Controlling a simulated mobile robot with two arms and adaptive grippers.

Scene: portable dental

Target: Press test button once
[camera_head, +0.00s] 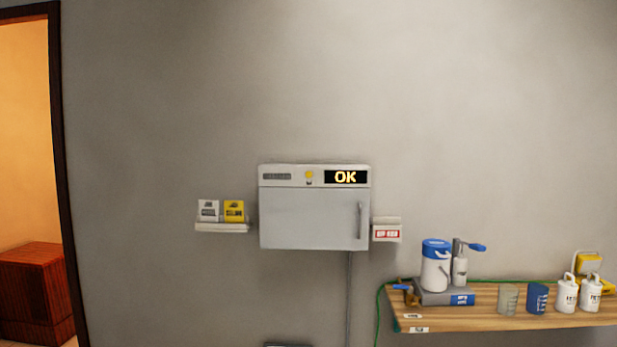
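A grey wall cabinet (309,220) with a closed door and a vertical handle (361,220) hangs on the wall in the head view. Its top strip carries a small round yellow button or lamp (309,174), a grey vent-like label (277,177) and a black display (346,177) reading "OK". A small white box (387,231) with a red-and-white label is beside the cabinet's lower right. No lettering shows which part is the test button. Neither of my grippers is in view.
A small shelf (221,228) left of the cabinet holds a white card (208,210) and a yellow card (234,211). At right, a wooden shelf (470,318) holds a blue-lidded canister (436,266), cups and bottles. A doorway opens at far left.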

